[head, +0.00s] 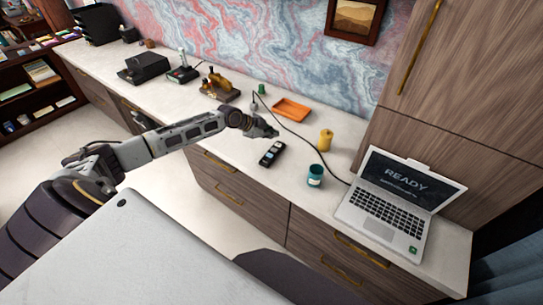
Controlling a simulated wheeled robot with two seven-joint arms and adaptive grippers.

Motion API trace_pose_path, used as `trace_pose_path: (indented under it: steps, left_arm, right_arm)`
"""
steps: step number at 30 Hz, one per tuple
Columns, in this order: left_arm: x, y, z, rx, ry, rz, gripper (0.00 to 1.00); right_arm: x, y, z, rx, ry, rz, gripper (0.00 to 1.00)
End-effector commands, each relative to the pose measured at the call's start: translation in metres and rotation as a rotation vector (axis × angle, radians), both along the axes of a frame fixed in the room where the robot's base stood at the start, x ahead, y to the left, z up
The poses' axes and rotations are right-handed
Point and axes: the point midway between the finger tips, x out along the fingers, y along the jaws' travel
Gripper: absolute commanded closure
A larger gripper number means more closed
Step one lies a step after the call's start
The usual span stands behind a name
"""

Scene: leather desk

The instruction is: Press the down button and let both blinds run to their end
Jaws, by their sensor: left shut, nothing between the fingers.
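A small black remote (272,153) with a few light and blue buttons lies on the white counter, near its front edge. I cannot read which button is the down one. My left gripper (274,133) is shut and empty, just behind and above the remote. Its fingertips look apart from the buttons, though the height is hard to judge. The blinds cannot be made out in this view. My right gripper is not in view.
Right of the remote stand a teal cup (315,176), a yellow cylinder (326,140) and an open laptop (385,195) reading "READY". Behind lie an orange tray (291,110) and a cable. A brass-coloured object (220,86) and a black box (144,68) stand further left.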

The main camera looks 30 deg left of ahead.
Motion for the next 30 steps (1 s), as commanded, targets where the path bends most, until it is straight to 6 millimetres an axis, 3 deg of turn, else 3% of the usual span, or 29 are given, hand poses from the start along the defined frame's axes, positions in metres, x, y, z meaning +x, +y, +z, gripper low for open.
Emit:
trace_pose_path:
  steps: [9, 30]
  left_arm:
    - [-0.0033, 0.0004, -0.0032, 0.106, -0.035, -0.114, 1.00]
    - [-0.0032, 0.0005, -0.0097, 0.115, -0.041, -0.123, 1.00]
  right_arm:
    - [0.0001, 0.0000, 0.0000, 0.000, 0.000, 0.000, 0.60]
    - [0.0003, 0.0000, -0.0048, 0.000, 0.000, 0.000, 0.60]
